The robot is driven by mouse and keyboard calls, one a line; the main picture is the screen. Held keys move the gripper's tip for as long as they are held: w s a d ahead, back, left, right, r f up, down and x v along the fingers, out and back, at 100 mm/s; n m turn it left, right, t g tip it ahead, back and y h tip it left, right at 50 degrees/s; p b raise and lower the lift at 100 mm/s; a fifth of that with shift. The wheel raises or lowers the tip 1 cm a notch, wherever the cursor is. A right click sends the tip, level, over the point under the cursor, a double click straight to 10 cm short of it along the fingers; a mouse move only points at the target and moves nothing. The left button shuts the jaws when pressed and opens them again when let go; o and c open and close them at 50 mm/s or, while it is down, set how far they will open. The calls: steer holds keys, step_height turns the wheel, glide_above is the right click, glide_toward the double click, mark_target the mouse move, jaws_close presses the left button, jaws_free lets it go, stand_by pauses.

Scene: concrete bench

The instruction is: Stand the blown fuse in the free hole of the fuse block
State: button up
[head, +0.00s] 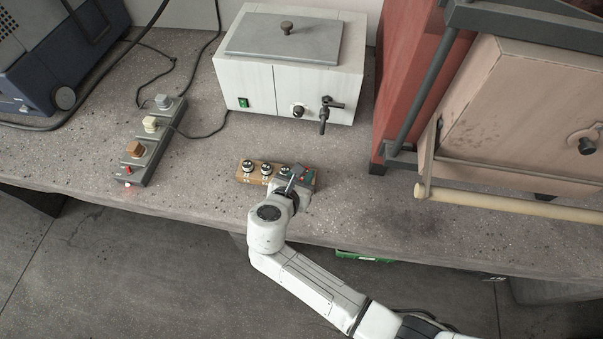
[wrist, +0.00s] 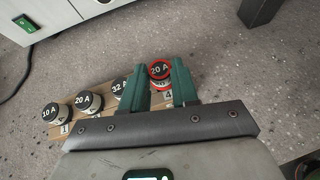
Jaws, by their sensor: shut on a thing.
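The wooden fuse block (head: 244,179) lies on the bench near its front edge, and it also shows in the wrist view (wrist: 55,131). Three black fuses with white caps stand in it in the wrist view: a 10 A fuse (wrist: 51,112), a 20 A fuse (wrist: 86,101) and a 32 A fuse (wrist: 119,87). My gripper (wrist: 160,68) is shut on a red-ringed 20 A fuse (wrist: 159,70) between its green fingers, over the block's right end by the label 4. The fuse looks about upright. Its foot and the hole are hidden, so I cannot tell whether it is seated.
A white box with a grey lid (head: 290,50) stands behind the block. A red and beige cabinet (head: 510,120) with a wooden bar (head: 500,200) stands to the right. Bench around the block is clear.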

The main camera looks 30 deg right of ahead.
steer(key=shift+f, duration=0.3)
steer(key=o, duration=1.1)
steer(key=shift+c, duration=0.2)
steer(key=v, duration=1)
steer(key=shift+s+a+r, duration=0.2)
steer(key=shift+s+a, duration=0.05)
